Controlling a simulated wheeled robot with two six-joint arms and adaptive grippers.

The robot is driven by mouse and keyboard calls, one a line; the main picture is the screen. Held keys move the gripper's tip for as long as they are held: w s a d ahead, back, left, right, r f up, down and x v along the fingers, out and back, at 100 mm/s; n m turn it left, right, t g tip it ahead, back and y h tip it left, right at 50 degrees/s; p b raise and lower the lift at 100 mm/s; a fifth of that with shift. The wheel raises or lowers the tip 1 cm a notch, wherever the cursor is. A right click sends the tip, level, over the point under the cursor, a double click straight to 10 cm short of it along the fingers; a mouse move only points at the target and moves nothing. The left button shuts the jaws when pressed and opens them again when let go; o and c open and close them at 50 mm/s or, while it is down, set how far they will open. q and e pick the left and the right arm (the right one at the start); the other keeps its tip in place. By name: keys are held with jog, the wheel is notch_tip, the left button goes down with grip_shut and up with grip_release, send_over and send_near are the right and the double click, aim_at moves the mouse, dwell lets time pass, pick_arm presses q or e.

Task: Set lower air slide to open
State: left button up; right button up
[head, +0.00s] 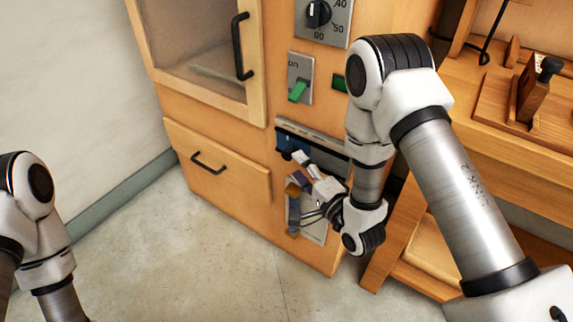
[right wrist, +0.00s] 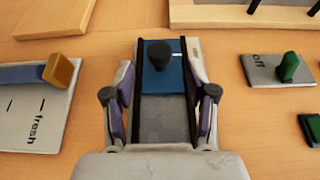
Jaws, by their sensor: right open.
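A slide with a blue plate (right wrist: 162,78) and a black knob (right wrist: 159,54) sits in a dark track on the cabinet front. In the right wrist view the plate is at the far end of the track, with bare grey metal nearer me. The track also shows in the head view (head: 318,139), partly behind my gripper. My right gripper (right wrist: 160,82) is open and empty, its fingers on either side of the track. The knob lies between and slightly beyond the fingertips; I see no contact. In the head view the right gripper (head: 300,168) is before the cabinet. My left gripper is out of view.
A plate marked "fresh" (right wrist: 28,118) with an orange lever (right wrist: 61,70) lies beside the track. On the other side are a green switch (head: 298,90) and a green button (head: 339,83). A drawer (head: 220,180) and a wooden bench (head: 470,105) flank the area.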

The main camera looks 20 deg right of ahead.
aim_at(287, 159)
jog(key=b+x, duration=0.1)
jog(key=x, duration=0.4)
jog(key=shift+w+a, duration=0.1)
jog(key=shift+w, duration=0.3)
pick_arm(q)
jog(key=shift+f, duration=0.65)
